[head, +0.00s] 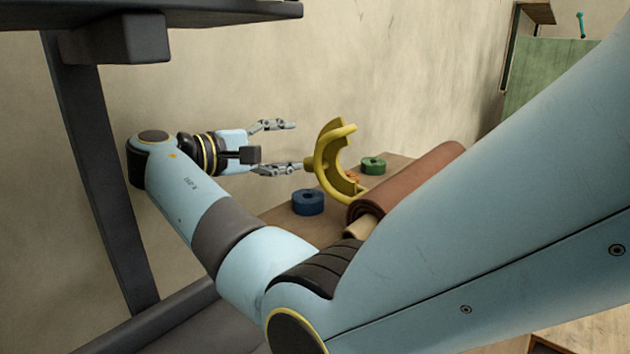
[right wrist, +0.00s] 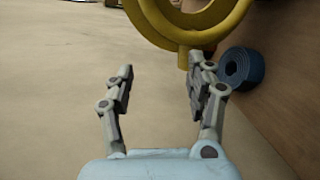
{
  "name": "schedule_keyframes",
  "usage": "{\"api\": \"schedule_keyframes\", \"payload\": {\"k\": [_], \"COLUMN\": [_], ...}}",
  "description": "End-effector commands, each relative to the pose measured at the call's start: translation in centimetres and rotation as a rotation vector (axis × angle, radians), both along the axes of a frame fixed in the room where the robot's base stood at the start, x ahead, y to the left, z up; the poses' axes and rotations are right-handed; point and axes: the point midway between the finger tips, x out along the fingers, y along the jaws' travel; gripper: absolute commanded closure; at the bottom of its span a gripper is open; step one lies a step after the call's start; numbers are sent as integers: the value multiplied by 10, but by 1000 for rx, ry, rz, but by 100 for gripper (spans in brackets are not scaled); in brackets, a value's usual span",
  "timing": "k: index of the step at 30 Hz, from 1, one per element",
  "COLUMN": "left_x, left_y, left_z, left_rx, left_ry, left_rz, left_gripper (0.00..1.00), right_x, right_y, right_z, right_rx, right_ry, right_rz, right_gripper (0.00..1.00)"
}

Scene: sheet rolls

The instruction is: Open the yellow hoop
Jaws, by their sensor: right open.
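The yellow hoop (head: 322,165) shows in the head view as a thick upright C-shaped arc at the far end of the table, beside the brown roll (head: 415,178). I cannot tell whether it is fastened to anything. My right gripper (head: 297,145) is open and empty to the left of the hoop. Its lower finger is close to a short yellow tab on the hoop's left side; contact is unclear. In the right wrist view, the hoop (right wrist: 160,25) curves across the top, with its tab just by the right finger of my gripper (right wrist: 160,75). My left gripper is not in view.
A blue roll (head: 308,203) and a green roll (head: 373,165) stand on the brown table (head: 290,215). The blue roll (right wrist: 240,68) is also right of the fingers in the wrist view. A dark frame post (head: 90,170) stands at the left. A plain wall is behind.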

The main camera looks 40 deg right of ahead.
Motion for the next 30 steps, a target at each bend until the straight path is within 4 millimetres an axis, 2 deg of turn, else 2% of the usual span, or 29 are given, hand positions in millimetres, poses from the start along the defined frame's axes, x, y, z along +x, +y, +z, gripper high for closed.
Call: {"api": "schedule_keyframes", "payload": {"k": [1,6,11,21,25,30], "left_x": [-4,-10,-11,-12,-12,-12], "left_y": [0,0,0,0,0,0], "left_z": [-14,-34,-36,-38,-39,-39], "left_rx": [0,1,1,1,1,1], "left_ry": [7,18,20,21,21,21], "left_rz": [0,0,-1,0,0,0], "left_gripper": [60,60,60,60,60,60], "right_x": [0,0,-1,-5,-6,-6], "right_y": [0,0,-9,-62,-72,-75], "right_z": [-18,-44,-47,-52,-53,-53], "right_rx": [0,0,-2,-3,-1,0], "right_ry": [8,19,19,20,20,20], "right_rz": [0,0,-1,-2,-1,0], "right_gripper": [45,45,45,45,45,45]}}
